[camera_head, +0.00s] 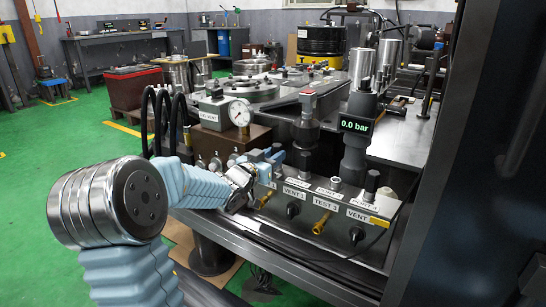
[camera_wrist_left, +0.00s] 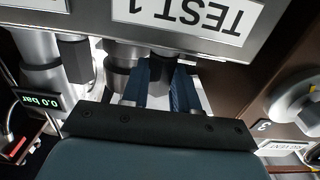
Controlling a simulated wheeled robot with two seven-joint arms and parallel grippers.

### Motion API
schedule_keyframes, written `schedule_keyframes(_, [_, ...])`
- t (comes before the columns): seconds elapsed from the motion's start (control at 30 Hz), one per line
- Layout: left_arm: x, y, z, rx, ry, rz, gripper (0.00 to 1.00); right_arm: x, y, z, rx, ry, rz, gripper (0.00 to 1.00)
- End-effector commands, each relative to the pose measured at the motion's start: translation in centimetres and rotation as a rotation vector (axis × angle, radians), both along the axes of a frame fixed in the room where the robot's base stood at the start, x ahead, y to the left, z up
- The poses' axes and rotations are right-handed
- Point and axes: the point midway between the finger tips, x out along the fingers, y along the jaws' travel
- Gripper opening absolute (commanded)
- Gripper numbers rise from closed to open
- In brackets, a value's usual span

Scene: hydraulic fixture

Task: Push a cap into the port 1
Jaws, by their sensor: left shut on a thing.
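My left gripper (camera_head: 274,161) reaches in from the left to the near-left end of the grey port block (camera_head: 322,222), just above its top. In the left wrist view its two dark blue fingers (camera_wrist_left: 163,88) are close together, shut on a small cap (camera_wrist_left: 160,62) that is mostly hidden. The TEST 1 label (camera_wrist_left: 190,12) shows upside down on the block face beside the fingers. Port 1 is hidden by the gripper, and I cannot tell whether the cap touches it. My right gripper is not in view.
A pressure gauge (camera_head: 240,113) stands behind the gripper. A column with a 0.0 bar display (camera_head: 355,126) and a dark fitting (camera_head: 306,127) rise over the block. Brass valves (camera_head: 321,223) and black knobs project from its front. A dark post (camera_head: 478,150) bounds the right.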

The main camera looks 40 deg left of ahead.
Motion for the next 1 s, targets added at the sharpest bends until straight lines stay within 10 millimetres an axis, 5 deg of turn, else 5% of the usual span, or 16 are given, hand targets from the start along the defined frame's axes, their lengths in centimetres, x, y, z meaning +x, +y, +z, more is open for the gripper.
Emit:
schedule_keyframes(0.8, [0.0, 0.0, -0.4, 0.0, 0.001, 0.0, 0.0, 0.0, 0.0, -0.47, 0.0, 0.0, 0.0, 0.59])
schedule_keyframes(0.83, [0.0, 0.0, -0.4, 0.0, 0.001, 0.0, 0.3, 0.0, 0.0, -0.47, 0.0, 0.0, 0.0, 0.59])
schedule_keyframes(1.0, [0.0, 0.0, -0.37, 0.0, 0.001, 0.0, 0.56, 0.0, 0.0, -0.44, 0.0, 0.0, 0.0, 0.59])
